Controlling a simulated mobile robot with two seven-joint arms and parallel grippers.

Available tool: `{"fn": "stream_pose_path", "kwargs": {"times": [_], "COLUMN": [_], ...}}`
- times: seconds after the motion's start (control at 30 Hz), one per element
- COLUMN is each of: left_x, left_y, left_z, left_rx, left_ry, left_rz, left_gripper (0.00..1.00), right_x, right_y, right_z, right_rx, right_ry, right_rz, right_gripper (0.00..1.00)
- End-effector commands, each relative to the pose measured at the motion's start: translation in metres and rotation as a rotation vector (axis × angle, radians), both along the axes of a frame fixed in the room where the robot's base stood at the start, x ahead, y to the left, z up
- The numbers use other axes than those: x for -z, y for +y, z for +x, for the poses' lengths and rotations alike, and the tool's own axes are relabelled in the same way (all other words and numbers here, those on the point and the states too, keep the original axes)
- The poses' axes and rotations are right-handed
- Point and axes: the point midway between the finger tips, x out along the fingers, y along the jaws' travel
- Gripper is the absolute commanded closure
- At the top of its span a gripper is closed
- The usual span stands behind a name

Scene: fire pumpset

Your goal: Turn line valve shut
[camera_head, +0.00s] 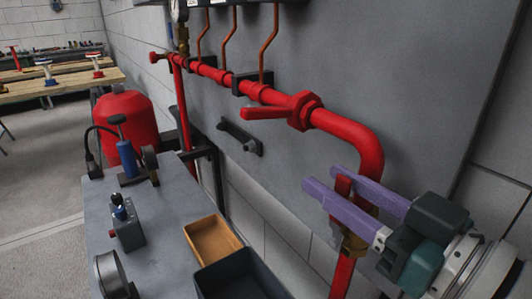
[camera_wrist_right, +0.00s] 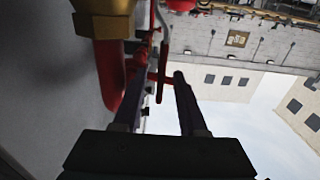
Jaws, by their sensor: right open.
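A red pipe (camera_head: 365,145) runs along the grey wall panel and bends down at the right. A brass valve body (camera_head: 353,243) sits on its vertical leg, with a red handle (camera_head: 342,187) standing up along the pipe. My right gripper (camera_head: 322,180) reaches in from the right, open, its purple fingers on either side of the handle; I cannot tell whether they touch it. In the right wrist view, the brass part (camera_wrist_right: 102,22) is close at upper left and a thin red bar shows between the fingers (camera_wrist_right: 160,76). My left gripper is out of view.
Another red lever (camera_head: 266,113) sticks out left from a hex fitting (camera_head: 303,110) higher on the pipe. A grey bench (camera_head: 165,222) below carries a blue hand pump (camera_head: 126,158), an orange tray (camera_head: 236,239) and a dark bin (camera_head: 205,285). A red tank (camera_head: 127,117) stands behind.

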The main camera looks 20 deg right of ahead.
Motion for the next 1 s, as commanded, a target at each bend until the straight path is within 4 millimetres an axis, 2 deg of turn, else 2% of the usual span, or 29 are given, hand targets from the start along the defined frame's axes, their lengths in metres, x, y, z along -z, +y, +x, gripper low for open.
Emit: {"fn": "stream_pose_path", "kwargs": {"times": [0.2, 0.53, 0.9, 1.0], "left_x": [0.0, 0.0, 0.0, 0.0], "left_y": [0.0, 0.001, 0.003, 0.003], "left_z": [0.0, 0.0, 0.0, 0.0], "left_rx": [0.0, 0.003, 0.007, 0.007], "left_ry": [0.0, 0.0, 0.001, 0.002], "left_rz": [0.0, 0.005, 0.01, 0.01], "left_gripper": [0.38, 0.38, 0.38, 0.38], "right_x": [0.0, 0.0, 0.0, 0.0], "right_y": [0.008, 0.009, 0.009, 0.009], "right_z": [0.021, 0.024, 0.024, 0.024], "right_rx": [0.0, 0.001, 0.0, 0.0], "right_ry": [0.0, 0.001, 0.001, 0.001], "right_rz": [0.001, 0.0, 0.0, 0.0], "right_gripper": [0.59, 0.59, 1.0, 1.0]}}
